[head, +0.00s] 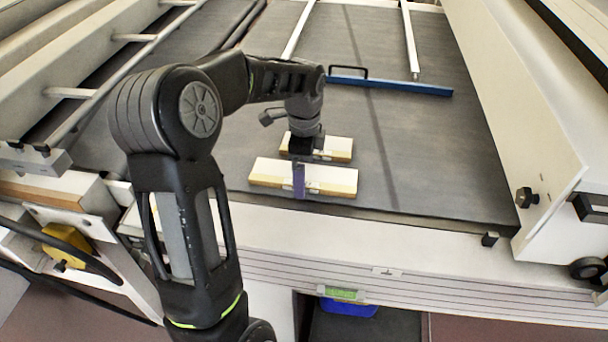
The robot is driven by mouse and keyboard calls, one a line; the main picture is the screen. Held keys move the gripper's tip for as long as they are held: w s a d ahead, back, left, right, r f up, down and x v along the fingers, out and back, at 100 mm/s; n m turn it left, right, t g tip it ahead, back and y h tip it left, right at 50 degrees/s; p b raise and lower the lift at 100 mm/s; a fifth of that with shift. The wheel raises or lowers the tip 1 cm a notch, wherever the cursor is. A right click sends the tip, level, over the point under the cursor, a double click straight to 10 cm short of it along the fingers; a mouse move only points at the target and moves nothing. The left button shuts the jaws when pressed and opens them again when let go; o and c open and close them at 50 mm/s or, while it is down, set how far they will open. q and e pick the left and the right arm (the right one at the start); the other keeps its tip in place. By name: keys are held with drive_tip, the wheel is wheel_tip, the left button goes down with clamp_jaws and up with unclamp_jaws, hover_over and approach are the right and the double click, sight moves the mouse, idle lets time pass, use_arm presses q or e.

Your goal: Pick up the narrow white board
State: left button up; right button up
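Two white boards with yellowish front edges lie on the dark belt in the head view. The front board (330,178) looks longer; the rear board (337,147) is partly hidden by my gripper. I cannot tell for sure which is the narrow one. My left gripper (299,168) points down over the boards. A purple finger-like piece crosses the front board's near side. The other finger is hidden, so I cannot tell whether the gripper is open or shut on a board. My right gripper is not in view.
A blue bar with a black handle (395,85) lies across the belt (440,150) behind the boards. A white side wall (510,110) bounds the right and a rail frame (100,70) the left. The belt right of the boards is clear.

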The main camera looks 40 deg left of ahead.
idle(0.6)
use_arm(q)
drive_tip(key=c, duration=1.8)
drive_tip(key=shift+o, duration=0.2)
drive_tip(key=shift+r, duration=0.1)
wheel_tip(320, 180, up, 10)
drive_tip(key=shift+b, duration=0.4)
